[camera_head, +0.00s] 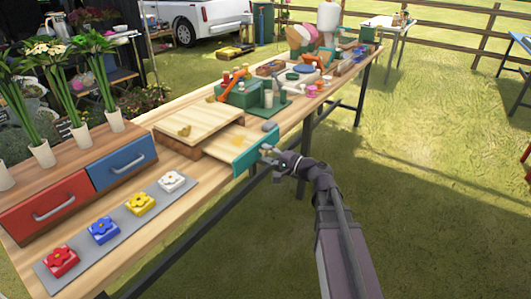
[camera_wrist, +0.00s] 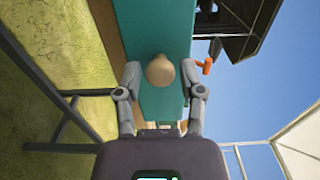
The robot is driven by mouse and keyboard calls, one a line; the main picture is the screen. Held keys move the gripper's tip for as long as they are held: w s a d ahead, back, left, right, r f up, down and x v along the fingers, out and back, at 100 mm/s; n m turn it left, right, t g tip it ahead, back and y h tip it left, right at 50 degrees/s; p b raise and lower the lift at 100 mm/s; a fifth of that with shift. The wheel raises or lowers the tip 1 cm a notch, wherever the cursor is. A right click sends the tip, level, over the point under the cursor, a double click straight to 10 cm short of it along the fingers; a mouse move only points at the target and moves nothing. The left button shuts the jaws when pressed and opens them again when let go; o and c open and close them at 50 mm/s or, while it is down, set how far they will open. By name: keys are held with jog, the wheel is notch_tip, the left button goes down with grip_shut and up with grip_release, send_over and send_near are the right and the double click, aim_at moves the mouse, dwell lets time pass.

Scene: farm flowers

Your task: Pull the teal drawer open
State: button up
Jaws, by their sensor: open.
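The teal drawer (camera_head: 254,150) stands partly out of a light wooden cabinet (camera_head: 198,121) on the table, with part of its pale inside showing behind the teal front. In the wrist view the teal front (camera_wrist: 158,22) fills the middle, with a round tan knob (camera_wrist: 160,70) on it. My gripper (camera_head: 271,153) is at the drawer front. In the wrist view my gripper (camera_wrist: 161,79) is open, with one finger on each side of the knob and visible gaps between. In the head view the knob is hidden by my gripper.
A wooden cabinet with a red drawer (camera_head: 45,209) and a blue drawer (camera_head: 121,166) stands left, with flowers in white pots above. A grey strip (camera_head: 120,218) holds several coloured flower blocks. Tools and a green box (camera_head: 243,94) crowd the table behind. Open grass lies right.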

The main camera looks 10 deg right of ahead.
jog(key=v, duration=1.1)
dwell(0.3)
jog(key=s+a+f+n+g+h, duration=0.2)
jog(key=a+f+g, duration=0.1)
jog(key=f, duration=0.2)
jog(key=s+a+f+n+g+h, duration=0.2)
jog(key=a+f+n+g, duration=0.15)
jog(key=f, duration=0.25)
jog(key=s+d+f+n+g+h, duration=0.3)
jog(key=s+d+f+g+h, duration=0.25)
jog(key=s+f+h, duration=0.35)
notch_tip(320, 180, up, 28)
jog(key=w+p, duration=0.1)
jog(key=p, duration=2.5)
jog(key=shift+w+h, duration=0.35)
jog(key=shift+h, duration=0.05)
